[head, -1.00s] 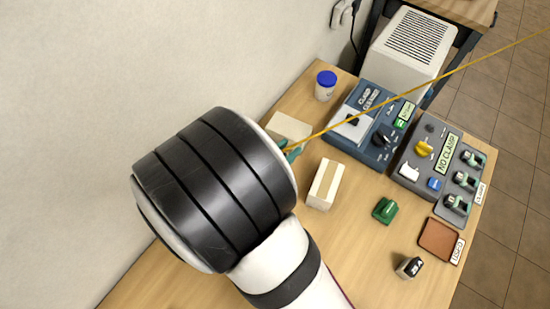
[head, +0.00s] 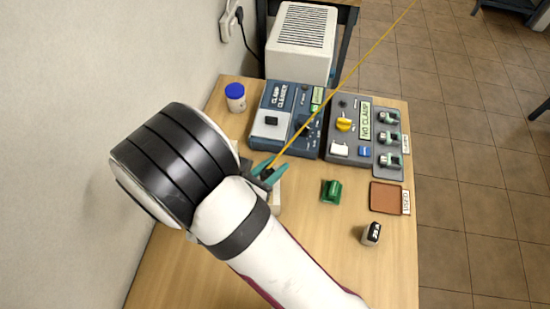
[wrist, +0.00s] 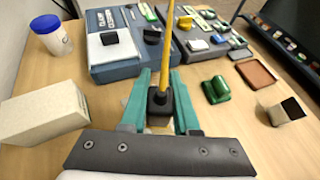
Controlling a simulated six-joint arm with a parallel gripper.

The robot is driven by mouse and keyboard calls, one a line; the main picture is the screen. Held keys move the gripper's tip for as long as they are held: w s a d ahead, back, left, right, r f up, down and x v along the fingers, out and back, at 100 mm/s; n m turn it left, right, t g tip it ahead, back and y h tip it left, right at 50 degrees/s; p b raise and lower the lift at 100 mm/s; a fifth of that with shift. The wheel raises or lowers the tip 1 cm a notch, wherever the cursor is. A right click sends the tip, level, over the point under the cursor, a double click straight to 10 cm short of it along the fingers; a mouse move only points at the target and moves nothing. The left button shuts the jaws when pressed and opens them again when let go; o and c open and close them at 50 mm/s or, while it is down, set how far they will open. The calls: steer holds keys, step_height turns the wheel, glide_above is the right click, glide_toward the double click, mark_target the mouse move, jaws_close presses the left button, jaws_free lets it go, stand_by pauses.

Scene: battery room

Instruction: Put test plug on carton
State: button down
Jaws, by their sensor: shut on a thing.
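The test plug is a black block (wrist: 157,103) with a yellow cable rising from its top. My gripper (wrist: 160,76) has its teal fingers on both sides of the plug and is shut on it. In the head view my gripper (head: 270,171) is over the table, in front of the blue-grey device.
A beige block (wrist: 42,112) lies left of the gripper. A blue-lidded jar (head: 235,97), the Clamp Cleaner box (head: 286,118) and the No Clamp panel (head: 345,130) stand behind. A green object (head: 331,191), a brown tray (head: 386,197) and a dark-topped piece (head: 371,233) are right.

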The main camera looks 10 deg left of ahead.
steer(key=shift+f, duration=0.15)
steer(key=c, duration=0.7)
jaws_free()
steer(key=shift+o, duration=0.2)
